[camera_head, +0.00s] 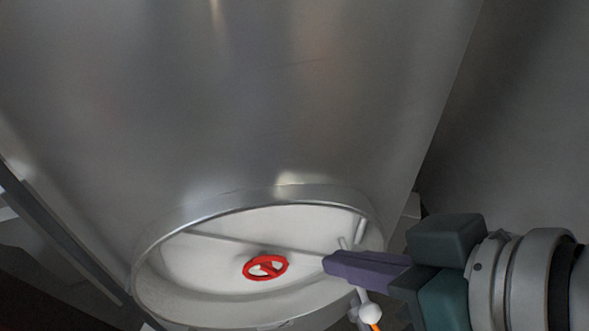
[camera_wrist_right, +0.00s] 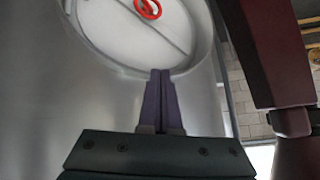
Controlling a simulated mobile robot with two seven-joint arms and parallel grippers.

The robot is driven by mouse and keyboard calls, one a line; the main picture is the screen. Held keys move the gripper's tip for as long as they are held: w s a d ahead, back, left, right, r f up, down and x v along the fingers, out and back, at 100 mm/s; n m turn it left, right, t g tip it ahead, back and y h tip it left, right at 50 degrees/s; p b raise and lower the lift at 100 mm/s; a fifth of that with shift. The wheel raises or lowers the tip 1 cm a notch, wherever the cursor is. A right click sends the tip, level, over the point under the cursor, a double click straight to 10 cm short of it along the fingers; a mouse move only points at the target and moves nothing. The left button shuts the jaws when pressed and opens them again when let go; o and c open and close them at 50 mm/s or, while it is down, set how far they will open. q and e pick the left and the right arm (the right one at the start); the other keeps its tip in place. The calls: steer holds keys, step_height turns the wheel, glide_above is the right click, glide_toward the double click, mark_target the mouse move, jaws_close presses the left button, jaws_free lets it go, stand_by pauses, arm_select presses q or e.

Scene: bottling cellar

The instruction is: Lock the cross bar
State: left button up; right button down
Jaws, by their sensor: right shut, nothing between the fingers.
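A round pale hatch door (camera_head: 210,258) sits in a metal rim low on the big steel tank. A thin grey cross bar (camera_head: 225,240) runs over the door, and a red handwheel (camera_head: 265,267) is at its middle. The wheel also shows at the top of the right wrist view (camera_wrist_right: 148,8). My right gripper (camera_head: 328,264) is shut and empty, its purple fingers in front of the right part of the rim and hiding the bar's right end. In the wrist view its fingertips (camera_wrist_right: 160,72) overlap the rim's edge; contact cannot be told. My left gripper is not in view.
The steel tank wall (camera_head: 250,110) fills the space above the hatch. A white ball knob (camera_head: 369,312) on an orange stem shows just below my right gripper. Tiled floor (camera_wrist_right: 242,95) shows at the right of the wrist view.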

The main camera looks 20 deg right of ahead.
steer(key=w+a+f+m+t+y+b, duration=0.1)
steer(key=w+a+f+t+b, duration=0.1)
steer(key=f+b, duration=0.4)
steer(key=w+a+f+t+y+b, duration=0.1)
steer(key=w+f+b, duration=0.2)
steer(key=f+b, duration=0.2)
steer(key=m+t+h+b, duration=0.9)
steer(key=m+h+b, duration=0.3)
steer(key=b, duration=2.4)
glide_toward(334, 249)
steer(key=s+f, duration=0.1)
steer(key=s, duration=0.3)
steer(key=shift+w+a, duration=0.25)
steer(key=shift+a, duration=0.1)
steer(key=x, duration=1)
steer(key=shift+a+r+b, duration=0.1)
steer(key=shift+a+b, duration=0.05)
steer(key=shift+b, duration=0.2)
